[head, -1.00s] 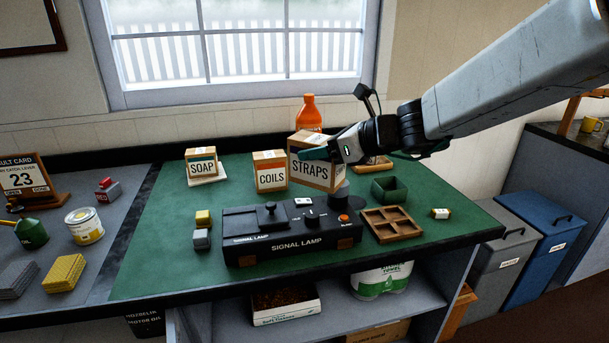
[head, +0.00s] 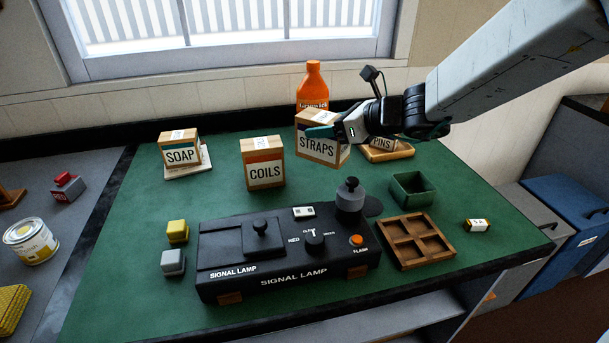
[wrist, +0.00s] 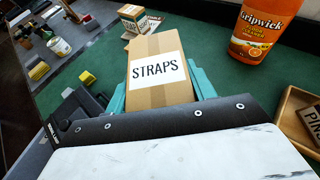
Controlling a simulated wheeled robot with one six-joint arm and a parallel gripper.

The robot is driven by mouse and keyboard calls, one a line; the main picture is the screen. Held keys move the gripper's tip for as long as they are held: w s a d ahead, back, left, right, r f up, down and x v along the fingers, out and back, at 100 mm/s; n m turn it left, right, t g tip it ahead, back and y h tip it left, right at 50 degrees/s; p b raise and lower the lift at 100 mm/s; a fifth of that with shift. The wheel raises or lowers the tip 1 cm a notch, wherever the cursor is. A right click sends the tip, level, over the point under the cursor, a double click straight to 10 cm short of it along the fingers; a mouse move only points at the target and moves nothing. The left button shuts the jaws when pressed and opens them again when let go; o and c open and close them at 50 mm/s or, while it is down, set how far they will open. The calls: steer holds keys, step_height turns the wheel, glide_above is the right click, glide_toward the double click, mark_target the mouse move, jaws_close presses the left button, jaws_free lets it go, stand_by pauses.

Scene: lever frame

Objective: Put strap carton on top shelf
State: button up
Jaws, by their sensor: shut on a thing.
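The strap carton (head: 318,146) is a brown box with a white label reading STRAPS. In the head view it is at the back of the green bench top, slightly tilted. My gripper (head: 322,132) comes in from the right and is shut on it. In the wrist view the carton (wrist: 158,72) sits between the two teal fingers of my gripper (wrist: 160,92). Whether its base touches the bench is hard to tell. No top shelf is recognisable in these frames.
A coils carton (head: 263,162) and a soap carton (head: 180,150) stand to the left. An orange bottle (head: 312,88) is behind the strap carton, and a pins box (head: 382,143) on a wooden tray is to its right. The signal lamp (head: 290,250) lies in front.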

step_height(320, 180, down, 11)
steer(key=shift+a+r, duration=0.1)
stand_by(0.3)
steer(key=shift+f, duration=0.25)
steer(key=o, duration=1.2)
steer(key=shift+o, duration=0.2)
steer(key=shift+r, duration=0.1)
